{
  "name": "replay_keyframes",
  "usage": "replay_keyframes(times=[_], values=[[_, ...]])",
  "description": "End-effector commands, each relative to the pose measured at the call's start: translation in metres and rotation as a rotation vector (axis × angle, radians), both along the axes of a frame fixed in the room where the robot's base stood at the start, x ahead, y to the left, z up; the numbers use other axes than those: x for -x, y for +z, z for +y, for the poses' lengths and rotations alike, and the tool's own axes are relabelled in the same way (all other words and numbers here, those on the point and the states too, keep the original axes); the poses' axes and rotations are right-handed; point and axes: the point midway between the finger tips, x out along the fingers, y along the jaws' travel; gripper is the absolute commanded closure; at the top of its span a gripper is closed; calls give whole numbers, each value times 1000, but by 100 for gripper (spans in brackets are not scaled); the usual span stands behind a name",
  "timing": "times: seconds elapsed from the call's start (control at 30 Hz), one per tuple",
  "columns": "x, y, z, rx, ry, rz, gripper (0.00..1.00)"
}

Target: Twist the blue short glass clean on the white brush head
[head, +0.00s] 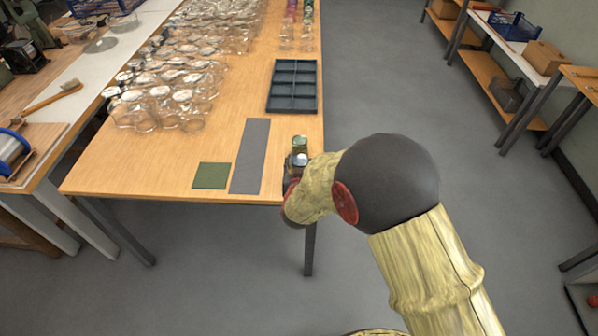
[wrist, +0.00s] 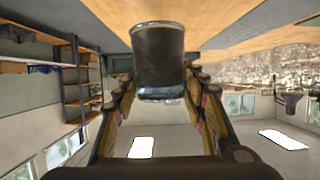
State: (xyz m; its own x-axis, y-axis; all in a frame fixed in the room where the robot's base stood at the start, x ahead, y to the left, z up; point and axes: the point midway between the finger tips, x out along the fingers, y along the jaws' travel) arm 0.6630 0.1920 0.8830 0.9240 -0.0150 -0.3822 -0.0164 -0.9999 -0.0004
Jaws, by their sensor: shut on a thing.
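My gripper (wrist: 160,82) is shut on a short dark-tinted glass (wrist: 158,52), with a finger on each side of it in the wrist view. The glass looks dark grey-blue and its near end is shiny. In the head view my gripper (head: 293,174) is at the right front corner of the wooden table, largely hidden by my arm. A small bluish glassy piece (head: 299,159) shows at it, with a pale greenish cylinder just beyond; I cannot tell whether they touch. I cannot make out a white brush head in either view.
A grey strip mat (head: 251,155) and a green square (head: 211,175) lie on the wooden table (head: 130,165). A dark compartment tray (head: 313,90) sits at the right edge. Many clear glasses (head: 160,95) crowd the left. A wooden-handled brush (head: 52,98) lies on the side bench.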

Motion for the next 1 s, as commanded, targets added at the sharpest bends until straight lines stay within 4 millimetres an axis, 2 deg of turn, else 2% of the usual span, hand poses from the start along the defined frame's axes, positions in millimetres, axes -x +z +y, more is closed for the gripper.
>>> replay_keyframes(times=[0.23, 0.67, 0.7, 1.0], values=[[-5, -33, 3, 1, 0, -1, 90], [-5, -37, 3, 0, 0, -1, 90], [-5, -37, 2, 0, 0, 1, 56], [-5, -36, 2, 0, 0, 1, 40]])
